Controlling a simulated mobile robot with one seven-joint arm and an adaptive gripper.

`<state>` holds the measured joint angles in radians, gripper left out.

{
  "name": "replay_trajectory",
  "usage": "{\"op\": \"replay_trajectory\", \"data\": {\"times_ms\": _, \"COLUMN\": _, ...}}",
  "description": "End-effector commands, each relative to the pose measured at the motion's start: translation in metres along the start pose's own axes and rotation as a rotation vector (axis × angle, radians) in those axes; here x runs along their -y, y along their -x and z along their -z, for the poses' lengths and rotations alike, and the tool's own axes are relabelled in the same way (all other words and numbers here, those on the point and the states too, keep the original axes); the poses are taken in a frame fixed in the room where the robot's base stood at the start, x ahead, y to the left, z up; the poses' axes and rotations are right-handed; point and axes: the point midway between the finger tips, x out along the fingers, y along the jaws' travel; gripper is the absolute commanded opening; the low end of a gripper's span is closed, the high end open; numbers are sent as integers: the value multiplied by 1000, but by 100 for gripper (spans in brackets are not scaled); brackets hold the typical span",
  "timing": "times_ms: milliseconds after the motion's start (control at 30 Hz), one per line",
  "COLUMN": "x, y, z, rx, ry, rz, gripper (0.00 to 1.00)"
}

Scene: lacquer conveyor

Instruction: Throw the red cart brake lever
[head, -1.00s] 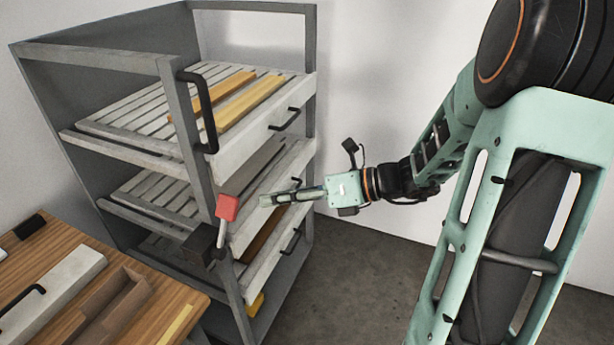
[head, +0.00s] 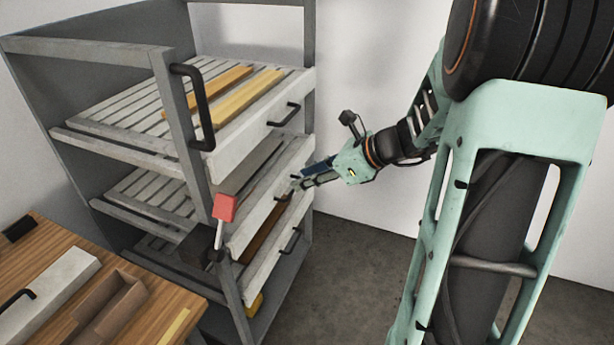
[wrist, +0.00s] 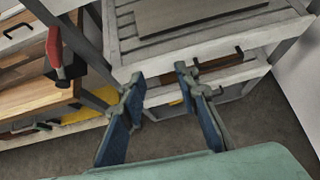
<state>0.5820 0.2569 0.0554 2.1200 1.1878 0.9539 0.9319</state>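The red cart brake lever (head: 224,208) has a red block on a pale stem, rising from a dark housing on the cart's front post. It stands nearly upright, leaning slightly right in the head view. In the wrist view the lever (wrist: 54,48) is at the upper left, outside my fingers. My gripper (head: 299,183) is to the right of the lever, in front of the cart's middle tray and apart from the lever. In the wrist view my gripper (wrist: 158,78) has its two blue-backed fingers spread wide with nothing between them.
The grey cart (head: 163,100) holds slatted trays with black handles and yellow and orange bars (head: 245,103). A black cart handle (head: 205,105) stands above the lever. A wooden table (head: 60,265) with a brown tray is at lower left. Bare floor (head: 350,265) lies right of the cart.

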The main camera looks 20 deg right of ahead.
Motion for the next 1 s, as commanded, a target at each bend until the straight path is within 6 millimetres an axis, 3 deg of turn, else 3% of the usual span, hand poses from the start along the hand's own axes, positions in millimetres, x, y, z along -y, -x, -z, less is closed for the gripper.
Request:
{"op": "replay_trajectory", "data": {"times_ms": 67, "x": 0, "y": 0, "z": 0, "rx": 0, "ry": -1, "rz": 0, "gripper": 29}}
{"op": "replay_trajectory", "data": {"times_ms": 333, "x": -14, "y": -19, "z": 21, "rx": 61, "ry": 105, "rz": -65, "gripper": 0}}
{"op": "replay_trajectory", "data": {"times_ms": 633, "x": -54, "y": -49, "z": 46, "rx": 398, "ry": 501, "rz": -143, "gripper": 0}}
{"op": "replay_trajectory", "data": {"times_ms": 1000, "x": -69, "y": -32, "z": 42, "rx": 816, "ry": 907, "rz": 89, "gripper": 0}}
